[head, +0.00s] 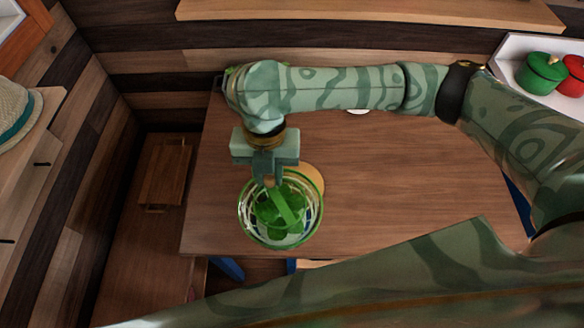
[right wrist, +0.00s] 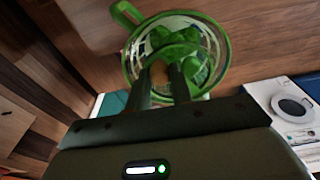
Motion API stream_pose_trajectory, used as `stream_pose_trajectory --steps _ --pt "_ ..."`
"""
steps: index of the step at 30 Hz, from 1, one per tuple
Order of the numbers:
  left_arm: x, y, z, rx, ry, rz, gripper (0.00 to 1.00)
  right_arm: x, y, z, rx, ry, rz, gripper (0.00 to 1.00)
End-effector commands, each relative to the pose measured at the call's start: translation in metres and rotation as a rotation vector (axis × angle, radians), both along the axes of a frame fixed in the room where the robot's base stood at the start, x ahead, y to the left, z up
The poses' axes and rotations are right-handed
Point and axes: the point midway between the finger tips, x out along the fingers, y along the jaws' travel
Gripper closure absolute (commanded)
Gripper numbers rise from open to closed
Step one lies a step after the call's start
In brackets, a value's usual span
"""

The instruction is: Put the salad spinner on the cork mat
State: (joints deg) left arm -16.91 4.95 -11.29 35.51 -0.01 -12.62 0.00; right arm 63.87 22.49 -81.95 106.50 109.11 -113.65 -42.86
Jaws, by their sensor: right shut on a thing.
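The salad spinner (head: 262,230) is a clear round bowl with a green rim and green parts inside. My right gripper (head: 270,182) is over it and shut on its green top part. In the right wrist view the spinner (right wrist: 222,62) shows just beyond the fingers of my right gripper (right wrist: 161,75). The cork mat (head: 316,176) is a tan round disc on the table, to the right of and behind the spinner. The spinner hides part of it. I cannot tell how high the spinner is above the table. My left gripper is not in view.
The brown wooden table (head: 390,180) is mostly clear. The spinner overlaps its front-left part, near the front edge. A white shelf at the far right holds a green pot (head: 541,73) and a red pot (head: 573,77). A plank wall stands behind the table.

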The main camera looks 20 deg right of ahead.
Motion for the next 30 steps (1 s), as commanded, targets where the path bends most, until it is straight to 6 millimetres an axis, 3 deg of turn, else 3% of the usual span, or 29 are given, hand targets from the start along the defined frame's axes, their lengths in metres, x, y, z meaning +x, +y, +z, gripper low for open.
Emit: stream_pose_trajectory --steps 6,12,19,30 --pt "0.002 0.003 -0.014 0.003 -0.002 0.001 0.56 0.032 -0.022 -0.02 0.0 0.002 -0.008 1.0" --pt "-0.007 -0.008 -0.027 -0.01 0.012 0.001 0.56 0.066 -0.044 -0.039 0.0 0.002 -0.009 1.0" --pt "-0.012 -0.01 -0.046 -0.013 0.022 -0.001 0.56 0.089 -0.058 -0.074 0.001 0.003 -0.007 1.0" --pt "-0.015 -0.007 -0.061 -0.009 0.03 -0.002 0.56 0.106 -0.069 -0.1 0.001 0.002 -0.005 1.0"
